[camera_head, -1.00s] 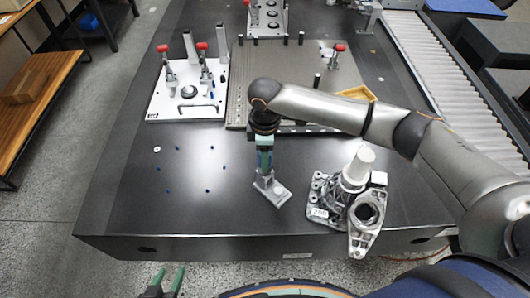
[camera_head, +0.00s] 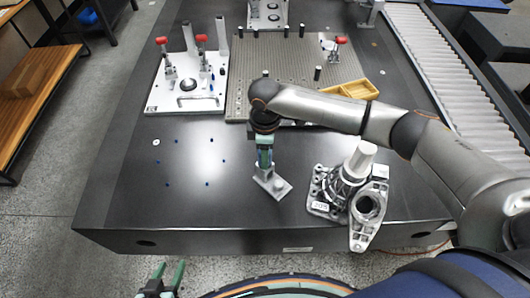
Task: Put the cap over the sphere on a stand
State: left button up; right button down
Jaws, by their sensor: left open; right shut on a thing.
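My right gripper (camera_head: 264,157) points down over the near middle of the dark table, shut on the upper part of a small grey piece. Below the fingers, a grey stand (camera_head: 272,183) with a flat rectangular base shows at the table surface. The sphere and the cap cannot be told apart there, as the fingers and wrist hide the top of the piece. I cannot tell whether the base rests on the table or is just above it. My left gripper (camera_head: 162,275) is open and empty, low in the picture, in front of the table's near edge.
A metal casting (camera_head: 327,190) with a white cylinder (camera_head: 362,157) stands right of my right gripper. Behind are a perforated plate (camera_head: 285,66), a yellow tray (camera_head: 352,89) and a white clamp fixture (camera_head: 165,100).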

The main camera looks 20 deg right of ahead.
jog(key=shift+f+p, duration=0.2)
jog(key=shift+p, duration=0.15)
dwell(0.6)
jog(key=shift+c, duration=1.4)
grip_release()
notch_tip(320, 180, up, 13)
jog(key=shift+f, duration=0.2)
